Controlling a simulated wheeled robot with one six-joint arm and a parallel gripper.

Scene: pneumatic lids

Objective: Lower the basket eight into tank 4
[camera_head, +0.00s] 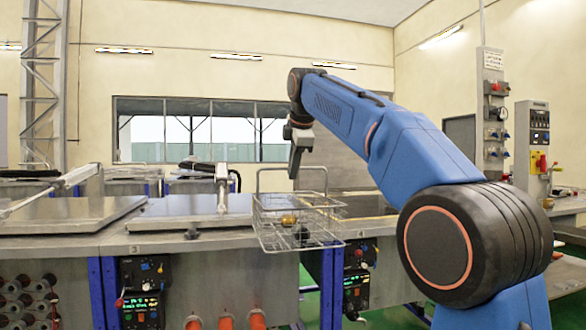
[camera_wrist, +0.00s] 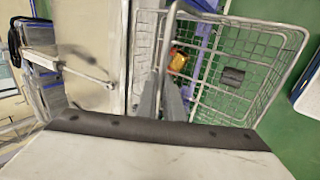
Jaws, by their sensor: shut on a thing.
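A wire basket (camera_head: 268,228) hangs from my gripper (camera_head: 294,172), which is shut on the top of its handle. The basket is roughly level, in front of and overlapping the tank bench edge. It holds a brass-coloured part and a dark part. In the wrist view the basket (camera_wrist: 285,97) lies beyond my gripper (camera_wrist: 170,88), partly over green floor. No number on the basket is readable.
A closed grey lid (camera_head: 175,212) with a cylinder (camera_head: 221,188) covers the tank marked 3, left of the basket. Another closed lid (camera_head: 70,213) lies farther left. Control boxes (camera_head: 143,290) hang on the bench front. A control panel (camera_head: 538,135) stands at right.

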